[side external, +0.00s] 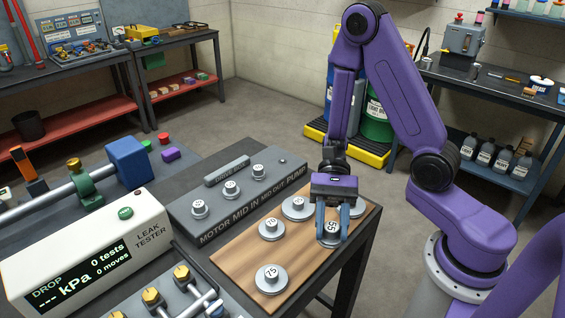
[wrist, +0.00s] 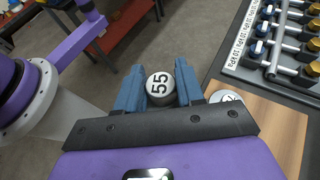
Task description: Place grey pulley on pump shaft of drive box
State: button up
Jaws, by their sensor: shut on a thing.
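The drive box (side external: 235,203) is a dark grey block with posts marked MOTOR, MID IN, MID OUT and PUMP. Its pump shaft (side external: 283,160) is a short bare stub at the far right end; the other posts carry small grey pulleys (side external: 231,188). My gripper (side external: 332,226) points down over the wooden board's right edge. It is shut on a grey pulley marked 55 (side external: 330,238), which also shows between the blue fingers in the wrist view (wrist: 159,87). The fingers hide part of it, and I cannot tell whether it touches the board.
The wooden board (side external: 235,258) holds several other grey pulleys, including one marked 70 (side external: 272,229) and one marked 75 (side external: 272,278). A white leak tester (side external: 95,255) and a valve manifold (side external: 180,295) stand to the left and front. The table's right edge is close to my gripper.

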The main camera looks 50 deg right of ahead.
jog(key=w+d+r+m+t, duration=0.1)
jog(key=w+d+m+t, duration=0.55)
jog(key=w, duration=0.25)
jog(key=w+d+r+m+t, duration=0.1)
jog(key=w+d+m+t, duration=0.4)
jog(key=w+m+t, duration=0.3)
jog(key=m+t+h, duration=0.4)
jog(key=t, duration=0.1)
send_over(282, 162)
jog(key=s, duration=0.1)
notch_tip(282, 162, down, 8)
jog(key=shift+r, duration=0.15)
jog(key=shift+w+d+f, duration=0.1)
jog(key=shift+w+f, duration=0.4)
jog(key=shift+f, duration=0.1)
jog(key=shift+w+f, duration=0.1)
jog(key=shift+f, duration=1.5)
jog(key=shift+f, duration=0.1)
